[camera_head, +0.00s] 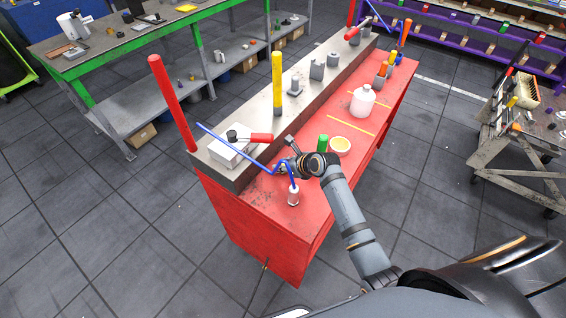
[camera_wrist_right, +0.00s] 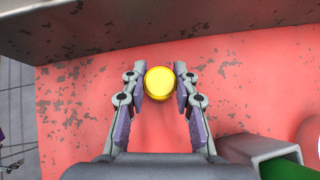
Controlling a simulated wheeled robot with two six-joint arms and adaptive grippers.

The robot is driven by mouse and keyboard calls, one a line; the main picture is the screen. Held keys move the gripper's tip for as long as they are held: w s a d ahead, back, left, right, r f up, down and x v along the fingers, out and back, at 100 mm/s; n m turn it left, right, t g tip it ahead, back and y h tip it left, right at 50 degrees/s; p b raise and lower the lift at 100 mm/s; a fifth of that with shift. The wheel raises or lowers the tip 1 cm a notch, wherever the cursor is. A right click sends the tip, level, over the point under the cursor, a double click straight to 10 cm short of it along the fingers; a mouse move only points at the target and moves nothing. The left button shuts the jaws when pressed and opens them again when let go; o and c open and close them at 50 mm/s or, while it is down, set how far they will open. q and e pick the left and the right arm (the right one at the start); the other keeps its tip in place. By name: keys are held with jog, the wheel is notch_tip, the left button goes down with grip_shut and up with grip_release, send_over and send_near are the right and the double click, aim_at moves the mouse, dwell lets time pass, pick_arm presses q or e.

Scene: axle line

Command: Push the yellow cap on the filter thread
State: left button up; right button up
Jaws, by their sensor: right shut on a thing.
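My right gripper (camera_head: 285,167) is low over the red bench top, beside the steel ledge. In the right wrist view, my right gripper (camera_wrist_right: 159,84) is shut on the round yellow cap (camera_wrist_right: 160,83), one finger on each side. In the head view the cap is hidden by the gripper. I cannot pick out the filter thread for sure. A grey stepped part (camera_head: 295,86) and two other grey parts stand on the ledge, away from the gripper. My left gripper is in neither view.
A white bottle (camera_head: 362,100) stands farther back. The steel ledge (camera_head: 262,122) rises behind.

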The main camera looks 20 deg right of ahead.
jog(key=shift+f, duration=0.2)
jog(key=o, duration=0.9)
jog(key=shift+o, duration=0.2)
jog(key=shift+f+b, duration=0.15)
jog(key=shift+b, duration=1.05)
jog(key=v, duration=1)
jog(key=shift+d+f, duration=0.1)
jog(key=shift+d, duration=0.05)
jog(key=shift+s+r, duration=0.15)
jog(key=shift+r, duration=0.15)
